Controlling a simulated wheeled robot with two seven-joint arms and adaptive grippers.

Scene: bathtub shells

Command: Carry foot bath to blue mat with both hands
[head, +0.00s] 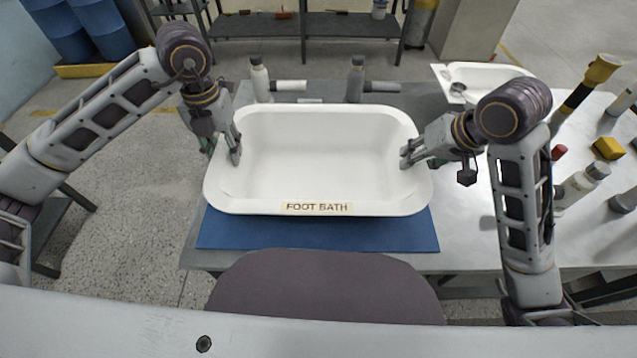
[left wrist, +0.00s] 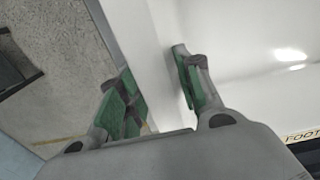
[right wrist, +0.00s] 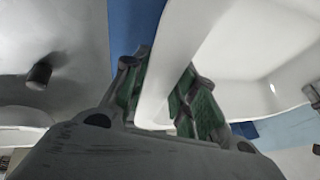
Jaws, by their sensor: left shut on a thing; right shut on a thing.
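The foot bath (head: 318,160) is a white, empty tub with a label on its near side. It is over the blue mat (head: 320,234), whose near edge shows in front of it; I cannot tell whether it touches the mat. My left gripper (head: 222,150) is shut on its left wall, one finger inside and one outside, as the left wrist view (left wrist: 160,95) shows. My right gripper (head: 412,153) is shut on its right wall, which runs between the fingers in the right wrist view (right wrist: 165,90). The mat shows as blue beyond the wall there.
Two bottles (head: 260,80) (head: 355,79) with rolled items stand behind the tub. A white tray (head: 484,78) with a metal cup lies at the back right. Bottles (head: 583,183), a yellow block (head: 608,147) and other items crowd the table's right side. A shelf stands behind.

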